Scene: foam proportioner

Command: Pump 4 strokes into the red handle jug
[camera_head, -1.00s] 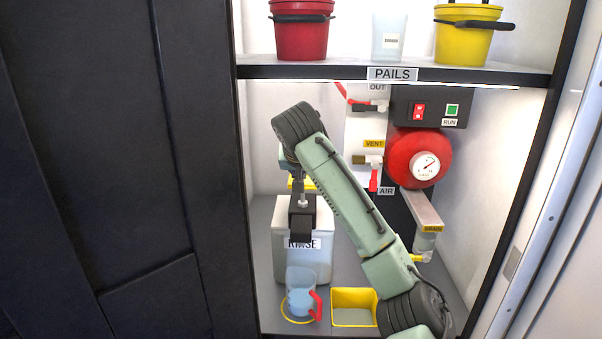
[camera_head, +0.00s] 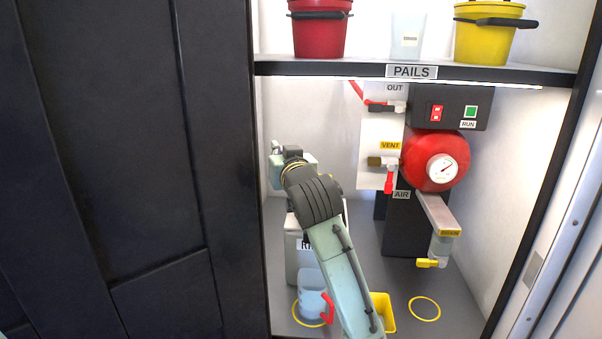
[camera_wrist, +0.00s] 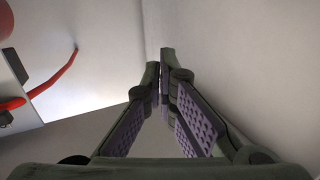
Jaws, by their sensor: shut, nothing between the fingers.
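The red handle jug (camera_head: 311,293), pale blue and clear with a red handle, stands in a yellow ring on the cabinet floor in the head view. Just behind it is the pale RINSE container (camera_head: 297,262). My arm crosses in front and hides the container's right side, part of its label and its top. In the wrist view my gripper (camera_wrist: 163,62) has its fingertips together, with nothing between them, in front of bare pale walls. In the head view the fingers are hidden behind my wrist, so their distance from the container cannot be told.
A yellow tray (camera_head: 388,312) is partly behind my arm. An empty yellow ring (camera_head: 424,309) lies to its right. A red round vessel with a gauge (camera_head: 428,160), valves and a drain shelf (camera_head: 437,212) stand at right. The PAILS shelf (camera_head: 480,75) crosses above.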

